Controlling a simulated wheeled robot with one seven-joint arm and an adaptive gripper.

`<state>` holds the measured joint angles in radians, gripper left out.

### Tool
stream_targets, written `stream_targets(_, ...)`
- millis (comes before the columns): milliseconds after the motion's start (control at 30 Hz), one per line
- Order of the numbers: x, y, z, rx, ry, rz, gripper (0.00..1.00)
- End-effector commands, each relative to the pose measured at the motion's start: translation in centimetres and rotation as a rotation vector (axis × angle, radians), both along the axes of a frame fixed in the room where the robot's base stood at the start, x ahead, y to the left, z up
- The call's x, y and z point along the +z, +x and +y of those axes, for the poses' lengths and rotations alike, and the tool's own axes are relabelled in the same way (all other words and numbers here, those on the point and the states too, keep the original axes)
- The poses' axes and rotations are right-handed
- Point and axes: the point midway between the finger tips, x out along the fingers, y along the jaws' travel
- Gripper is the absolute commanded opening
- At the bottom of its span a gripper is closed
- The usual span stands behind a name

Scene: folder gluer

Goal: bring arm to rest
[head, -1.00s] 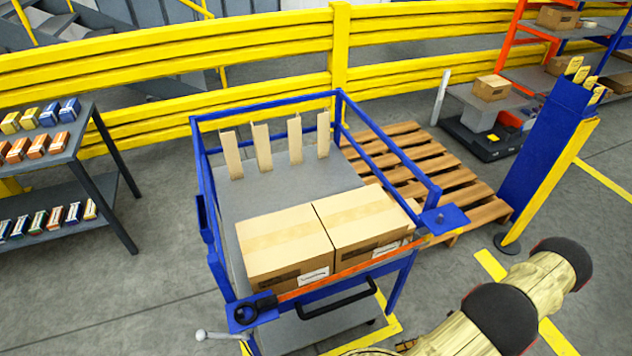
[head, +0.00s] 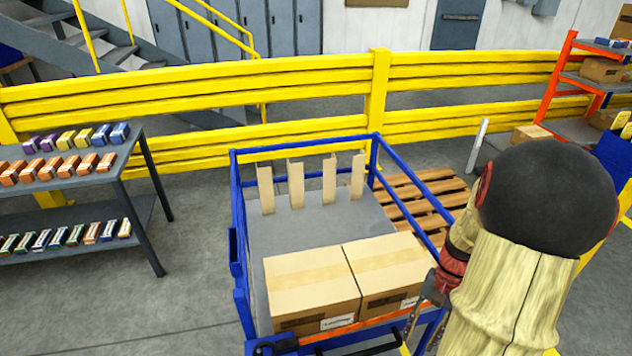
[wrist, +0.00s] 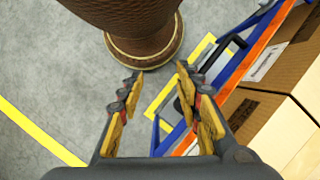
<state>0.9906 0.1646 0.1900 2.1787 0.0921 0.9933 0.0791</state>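My gripper (wrist: 160,88) is open in the wrist view, with its two yellow-padded fingers apart. Only floor and a yellow line show between the fingers, so it holds nothing. In the head view my arm comes up at the right, its dark rounded joint large and near, and the gripper end hangs beside the right front of the blue cart (head: 241,265). Part of the gripper is hidden there by my arm. Two closed cardboard boxes lie side by side on the cart, a left box (head: 310,280) and a right box (head: 388,265).
The cart's orange front bar (wrist: 255,50) and boxes lie close right of my gripper in the wrist view. A shelf rack (head: 85,180) with small coloured packs stands left. A wooden pallet (head: 415,200) and yellow barrier (head: 300,85) are behind. Floor left of the cart is clear.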

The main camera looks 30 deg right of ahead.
Motion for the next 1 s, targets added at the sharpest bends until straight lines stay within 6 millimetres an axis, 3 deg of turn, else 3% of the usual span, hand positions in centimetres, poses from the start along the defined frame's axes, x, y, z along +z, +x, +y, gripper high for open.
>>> stream_targets(200, 5.9, 3.7, 4.1, 0.283, -0.175, -0.127, 0.34)
stream_targets(433, 11.3, 6.3, 9.5, 0.531, -0.332, -0.275, 0.34)
stream_targets(800, 19.7, 7.2, 20.2, 0.875, -0.504, -0.593, 0.34)
stream_targets(1000, 23.1, 7.1, 24.4, 1.001, -0.533, -0.743, 0.34)
